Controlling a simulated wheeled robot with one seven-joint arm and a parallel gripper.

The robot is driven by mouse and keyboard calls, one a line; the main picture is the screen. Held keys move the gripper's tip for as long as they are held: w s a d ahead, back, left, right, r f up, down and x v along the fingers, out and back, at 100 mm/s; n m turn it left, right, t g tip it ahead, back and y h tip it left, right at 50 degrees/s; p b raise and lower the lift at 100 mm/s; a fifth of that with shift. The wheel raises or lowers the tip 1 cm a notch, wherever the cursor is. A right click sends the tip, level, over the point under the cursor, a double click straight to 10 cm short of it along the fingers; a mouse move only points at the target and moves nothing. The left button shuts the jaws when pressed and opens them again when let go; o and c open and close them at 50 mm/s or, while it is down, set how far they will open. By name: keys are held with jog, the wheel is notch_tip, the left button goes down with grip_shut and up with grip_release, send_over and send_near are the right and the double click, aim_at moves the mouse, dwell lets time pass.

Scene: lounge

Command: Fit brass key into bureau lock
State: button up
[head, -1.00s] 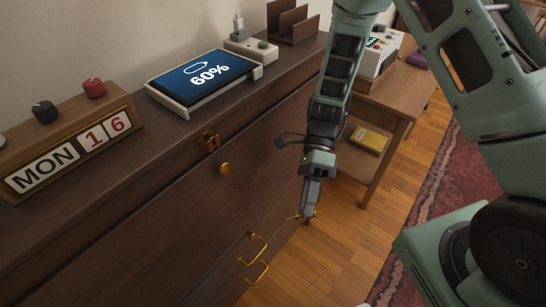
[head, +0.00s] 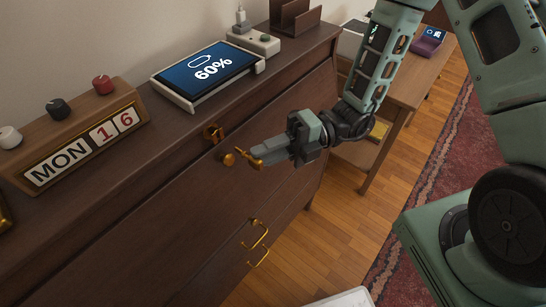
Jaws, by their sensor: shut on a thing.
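The bureau (head: 190,205) is a dark brown wooden cabinet along the left. Its brass lock (head: 213,133) sits high on the front face, just below the top edge. My gripper (head: 266,152) is shut on the brass key (head: 248,158) and points left toward the bureau front. The key is to the right of and slightly below the lock, apart from it. In the picture its end lies close to the round brass knob (head: 228,160); I cannot tell whether they touch. The fingers hide part of the key.
On the bureau top stand a calendar block (head: 85,140), a tablet reading 60% (head: 210,72), a charger box (head: 253,41) and a brown holder (head: 296,17). Brass drawer handles (head: 257,233) stick out below. A wooden side table (head: 398,85) stands at the right.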

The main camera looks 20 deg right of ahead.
aim_at(237, 149)
jog(key=shift+w+a+b, duration=0.3)
jog(key=shift+w+a, duration=0.3)
jog(key=shift+w, duration=0.25)
jog(key=shift+w+a+p, duration=0.5)
jog(key=shift+w+a, duration=0.05)
jog(key=shift+w, duration=0.3)
jog(key=shift+w+p, duration=0.15)
jog(key=shift+p, duration=0.3)
jog(key=shift+w+a, duration=0.75)
jog(key=shift+w, duration=0.3)
jog(key=o, duration=1)
jog(key=shift+o, duration=0.2)
jog(key=shift+w+d+p, duration=0.1)
jog(key=shift+p, duration=0.2)
jog(key=shift+w+d+p, duration=0.2)
jog(key=shift+d+p, duration=0.2)
jog(key=shift+d, duration=0.55)
jog(key=shift+w+d+p, duration=0.15)
jog(key=shift+d+p, duration=0.2)
jog(key=shift+d, duration=0.6)
jog(key=shift+w+d+p, duration=0.2)
jog(key=shift+d+p, duration=0.2)
jog(key=shift+d, duration=0.55)
